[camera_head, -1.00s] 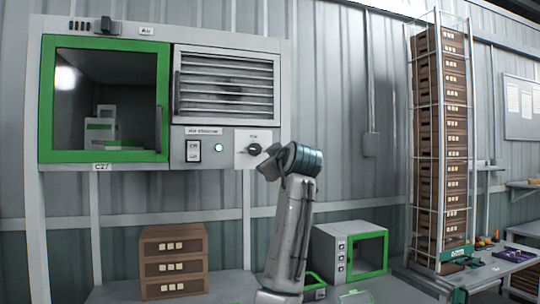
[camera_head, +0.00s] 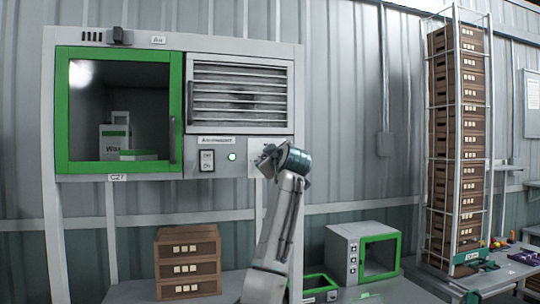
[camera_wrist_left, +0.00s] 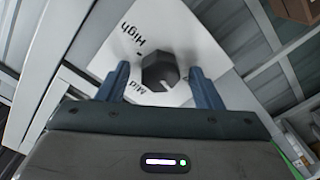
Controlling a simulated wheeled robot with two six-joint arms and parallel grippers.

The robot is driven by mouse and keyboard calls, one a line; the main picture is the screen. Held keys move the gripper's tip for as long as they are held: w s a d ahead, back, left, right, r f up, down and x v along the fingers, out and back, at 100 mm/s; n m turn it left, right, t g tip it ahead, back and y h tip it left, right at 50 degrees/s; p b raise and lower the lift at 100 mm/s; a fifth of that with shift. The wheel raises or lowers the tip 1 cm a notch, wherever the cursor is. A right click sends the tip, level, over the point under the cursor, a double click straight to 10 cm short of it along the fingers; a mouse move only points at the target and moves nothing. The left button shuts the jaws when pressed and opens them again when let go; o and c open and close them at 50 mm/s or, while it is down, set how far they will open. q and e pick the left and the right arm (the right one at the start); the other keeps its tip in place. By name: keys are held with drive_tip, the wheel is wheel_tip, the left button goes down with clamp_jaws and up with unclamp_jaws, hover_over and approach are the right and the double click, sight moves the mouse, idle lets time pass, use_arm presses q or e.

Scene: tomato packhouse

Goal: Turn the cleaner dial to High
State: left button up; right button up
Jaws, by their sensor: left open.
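The cleaner dial (camera_wrist_left: 160,72) is a dark, faceted knob on a white plate (camera_wrist_left: 180,30) in the left wrist view. The plate reads "High" and "Mid"; any further label by the right finger cannot be read. My left gripper (camera_wrist_left: 160,76) is open, its two blue fingers on either side of the dial, with gaps showing. I cannot tell how deep the fingertips reach around it. In the head view my left gripper (camera_head: 268,158) is at the plate (camera_head: 253,146) and hides the dial. My right gripper is not in view.
A tall crate rack (camera_head: 458,150) stands at the right.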

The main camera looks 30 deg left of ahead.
use_arm(q)
drive_tip(key=c, duration=1)
drive_tip(key=shift+m, duration=0.3)
drive_tip(key=shift+w+d+f+m+p, duration=0.1)
drive_tip(key=shift+m+p, duration=1.65)
drive_tip(key=shift+m, duration=6.05)
drive_tip(key=shift+f+m+p, duration=0.1)
drive_tip(key=shift+m+p, duration=1.65)
drive_tip(key=shift+m, duration=6.05)
